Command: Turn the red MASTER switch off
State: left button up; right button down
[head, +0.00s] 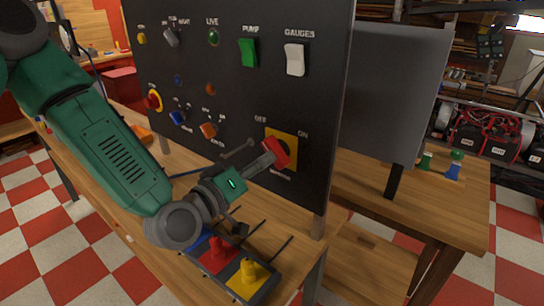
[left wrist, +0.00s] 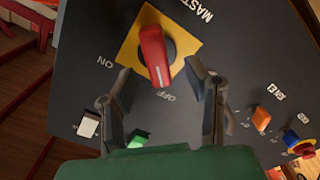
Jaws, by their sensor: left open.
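The red MASTER switch (head: 276,150) is a rotary handle on a yellow plate (head: 291,139), low on the right of the dark panel. In the left wrist view the red handle (left wrist: 154,55) has its white-marked end toward the OFF label, with ON off to the left. My left gripper (head: 256,155) is in front of the switch. In the left wrist view its open fingers (left wrist: 158,73) stand on either side of the handle's end, with a visible gap to each side. My right gripper is not in view.
The dark panel (head: 225,110) also carries a green PUMP rocker (head: 248,52), a white GAUGES rocker (head: 295,59) and several small knobs. A tray with red (head: 216,252) and yellow (head: 248,279) pieces lies on the wooden bench below my left gripper. A grey board (head: 390,90) stands behind right.

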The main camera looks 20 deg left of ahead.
pick_arm(q)
jog(key=v, duration=0.7)
jog(key=shift+w, duration=0.15)
